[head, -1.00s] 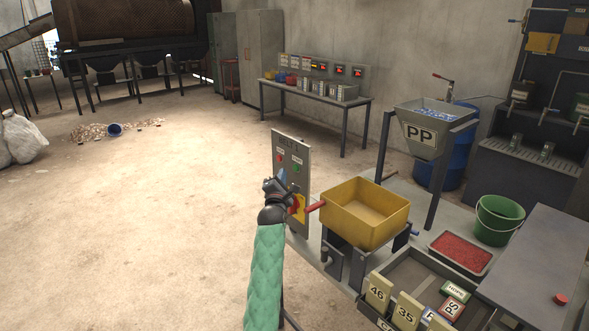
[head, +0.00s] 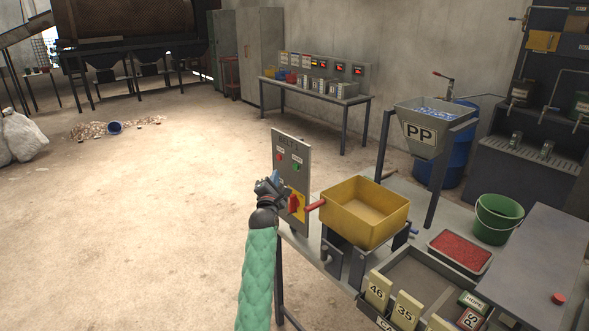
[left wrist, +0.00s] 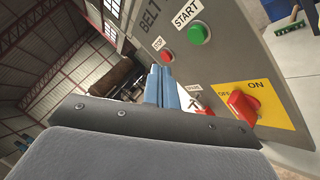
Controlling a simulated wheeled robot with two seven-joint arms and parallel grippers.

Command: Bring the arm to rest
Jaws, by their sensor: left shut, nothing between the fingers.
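My left gripper (head: 270,183) is in front of the grey belt control panel (head: 284,150). In the left wrist view its blue fingers (left wrist: 162,85) are shut together with nothing between them. The panel also shows close by in the left wrist view (left wrist: 225,65), with a green START button (left wrist: 199,33), a red STOP button (left wrist: 167,56) and a red rotary switch (left wrist: 243,106) on a yellow OFF/ON plate. A small toggle sits between the fingers and the switch in that view. I cannot tell whether the fingertips touch the panel. My right gripper is not in view.
A yellow bin (head: 365,212) with a red handle stands right of the panel. A PP hopper (head: 420,130), a green bucket (head: 498,217) and a tray of red pellets (head: 460,250) are beyond it. Open floor (head: 150,220) lies to the left.

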